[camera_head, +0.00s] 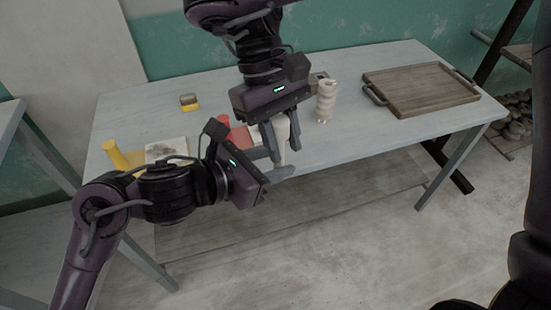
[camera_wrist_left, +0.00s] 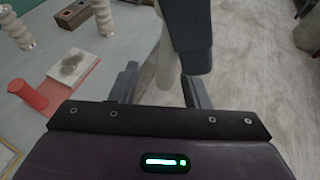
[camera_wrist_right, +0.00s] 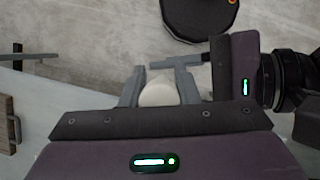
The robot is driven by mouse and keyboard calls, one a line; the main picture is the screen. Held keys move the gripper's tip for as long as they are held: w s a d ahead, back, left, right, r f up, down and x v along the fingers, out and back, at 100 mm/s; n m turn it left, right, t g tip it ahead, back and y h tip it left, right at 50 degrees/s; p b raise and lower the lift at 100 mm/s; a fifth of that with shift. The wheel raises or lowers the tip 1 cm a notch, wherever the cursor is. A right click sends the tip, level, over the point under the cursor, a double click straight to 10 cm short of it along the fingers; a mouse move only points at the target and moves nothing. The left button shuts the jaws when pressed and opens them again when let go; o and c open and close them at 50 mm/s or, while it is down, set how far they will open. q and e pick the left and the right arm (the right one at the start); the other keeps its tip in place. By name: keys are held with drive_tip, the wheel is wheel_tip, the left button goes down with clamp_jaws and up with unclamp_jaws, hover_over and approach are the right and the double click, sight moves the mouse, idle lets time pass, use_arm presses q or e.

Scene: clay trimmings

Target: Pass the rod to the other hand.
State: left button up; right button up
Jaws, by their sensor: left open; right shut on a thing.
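A pale cream rod (camera_head: 281,130) hangs roughly upright near the table's front edge. My right gripper (camera_head: 281,146) reaches down from above and is shut on it. In the right wrist view the rod's round end (camera_wrist_right: 158,93) shows between the right fingers. My left gripper (camera_head: 284,162) comes in from the left, open, with its fingers around or close beside the lower rod; I cannot tell if they touch it. In the left wrist view the rod (camera_wrist_left: 166,68) appears between the open left fingers, partly hidden by a dark part of my right gripper.
The grey table (camera_head: 350,140) bears a wooden tray (camera_head: 420,88) at right and a ribbed cream column (camera_head: 325,102). A red cylinder (camera_wrist_left: 28,95), a stained white tile (camera_wrist_left: 74,67), a yellow cylinder (camera_head: 115,155) and a yellow-brown block (camera_head: 189,103) lie left. The floor in front is clear.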

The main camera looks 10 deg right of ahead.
use_arm(q)
drive_tip(key=shift+w+d+f, duration=0.25)
drive_tip(key=shift+d+f, duration=0.05)
drive_tip(key=shift+d, duration=0.25)
clamp_jaws()
use_arm(e)
drive_tip(key=o, duration=1.1)
drive_tip(key=shift+c, duration=0.2)
